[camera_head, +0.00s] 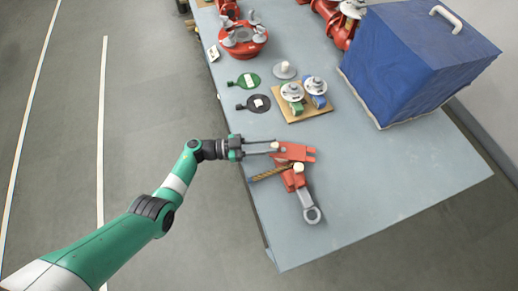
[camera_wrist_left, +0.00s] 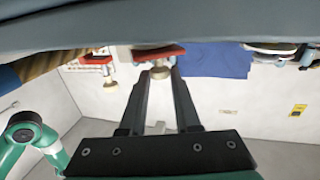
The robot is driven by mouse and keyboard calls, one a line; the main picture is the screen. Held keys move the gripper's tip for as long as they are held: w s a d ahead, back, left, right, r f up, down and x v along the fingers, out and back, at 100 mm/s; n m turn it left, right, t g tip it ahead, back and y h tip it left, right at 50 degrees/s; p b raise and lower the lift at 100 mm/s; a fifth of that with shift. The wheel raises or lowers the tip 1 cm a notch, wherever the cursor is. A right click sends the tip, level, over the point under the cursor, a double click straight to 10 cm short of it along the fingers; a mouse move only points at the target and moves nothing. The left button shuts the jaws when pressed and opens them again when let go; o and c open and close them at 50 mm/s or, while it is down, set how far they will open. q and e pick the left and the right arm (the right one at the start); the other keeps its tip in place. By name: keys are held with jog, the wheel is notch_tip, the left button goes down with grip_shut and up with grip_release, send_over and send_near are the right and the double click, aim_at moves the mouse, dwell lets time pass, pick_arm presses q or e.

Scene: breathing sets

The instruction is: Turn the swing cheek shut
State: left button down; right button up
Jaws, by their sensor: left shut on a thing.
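A red snatch block (camera_head: 292,179) lies near the table's left edge, with a grey shank and eye (camera_head: 311,213) pointing toward the front. Its red swing cheek (camera_head: 302,153) sticks out to the upper right, turned away from the line of the body. A tan rope (camera_head: 268,174) lies at the block's left side. My left gripper (camera_head: 276,148) reaches in from the left at the cheek. In the left wrist view its fingers (camera_wrist_left: 160,76) are closed around a pale knob (camera_wrist_left: 161,71) beside a red plate. The exact contact is partly hidden. My right gripper is not in view.
A wooden board (camera_head: 318,112) holds small green and blue castered items. A blue covered box (camera_head: 415,60) stands at the back right. The table (camera_head: 390,175) right of the block is clear.

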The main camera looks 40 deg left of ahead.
pick_arm(q)
jog(key=shift+w+a+m+g+h+b, duration=0.1)
jog(key=shift+w+m+g+h+b, duration=0.15)
jog(key=shift+m+g+h+b, duration=0.5)
jog(key=c, duration=0.6)
grip_release()
jog(key=shift+s+a, duration=0.25)
jog(key=shift+a, duration=0.2)
jog(key=v, duration=1)
jog(key=shift+s+a+r, duration=0.1)
jog(key=shift+s+a, duration=0.05)
jog(key=shift+s, duration=0.1)
jog(key=shift+c, duration=0.2)
